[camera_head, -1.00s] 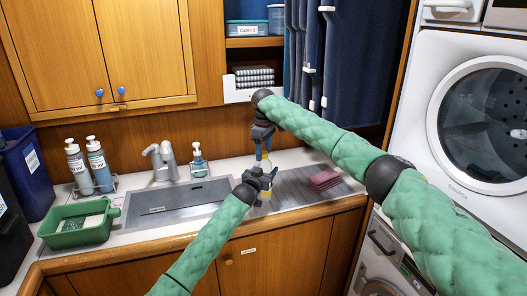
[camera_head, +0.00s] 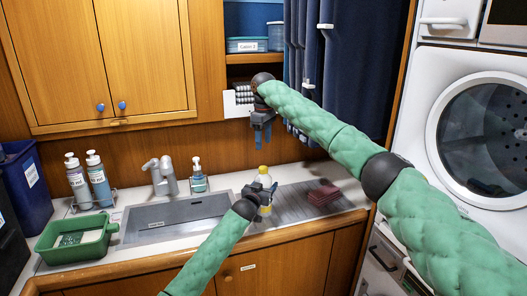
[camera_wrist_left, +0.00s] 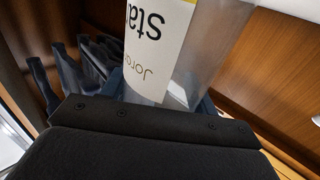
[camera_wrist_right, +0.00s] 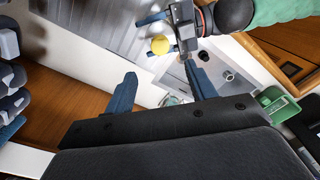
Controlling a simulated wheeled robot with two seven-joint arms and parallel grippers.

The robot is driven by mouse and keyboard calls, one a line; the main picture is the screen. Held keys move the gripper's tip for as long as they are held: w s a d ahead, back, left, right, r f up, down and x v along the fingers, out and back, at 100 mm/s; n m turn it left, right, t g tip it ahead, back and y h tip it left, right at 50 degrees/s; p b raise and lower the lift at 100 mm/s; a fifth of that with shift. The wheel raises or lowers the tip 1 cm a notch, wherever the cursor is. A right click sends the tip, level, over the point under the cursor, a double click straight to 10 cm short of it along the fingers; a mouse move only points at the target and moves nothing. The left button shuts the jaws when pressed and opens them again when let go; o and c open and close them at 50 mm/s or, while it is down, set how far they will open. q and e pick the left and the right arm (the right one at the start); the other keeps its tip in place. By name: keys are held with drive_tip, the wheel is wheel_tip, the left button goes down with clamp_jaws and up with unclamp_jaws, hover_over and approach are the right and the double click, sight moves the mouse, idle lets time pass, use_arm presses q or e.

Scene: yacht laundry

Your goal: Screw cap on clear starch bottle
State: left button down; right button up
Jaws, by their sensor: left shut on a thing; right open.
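The clear starch bottle (camera_head: 264,182) stands upright at the sink's right side with a yellow cap (camera_head: 263,169) on its top; whether it is tight I cannot tell. My left gripper (camera_head: 260,194) is shut around the bottle's body. In the left wrist view the clear bottle (camera_wrist_left: 208,60) and its white label fill the space between the fingers. My right gripper (camera_head: 262,128) is open and empty, above the bottle and apart from it. In the right wrist view the yellow cap (camera_wrist_right: 160,45) shows from above, beyond the open fingers.
The sink (camera_head: 180,218) lies left of the bottle. A folded dark red cloth (camera_head: 324,195) lies on the drainboard at right. A green tub (camera_head: 75,240), two pump bottles (camera_head: 98,178) and a soap dispenser (camera_head: 198,178) stand farther left. A shelf is behind my right gripper.

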drive_tip(key=shift+r, duration=0.6)
use_arm(q)
drive_tip(key=shift+c, duration=1.6)
unclamp_jaws()
drive_tip(key=shift+s+a+f, duration=0.15)
drive_tip(key=shift+s, duration=0.1)
use_arm(e)
wheel_tip(320, 180, down, 3)
drive_tip(key=b, duration=0.3)
use_arm(q)
drive_tip(key=v, duration=0.7)
use_arm(e)
drive_tip(key=shift+f, duration=0.1)
use_arm(q)
drive_tip(key=shift+s, duration=0.1)
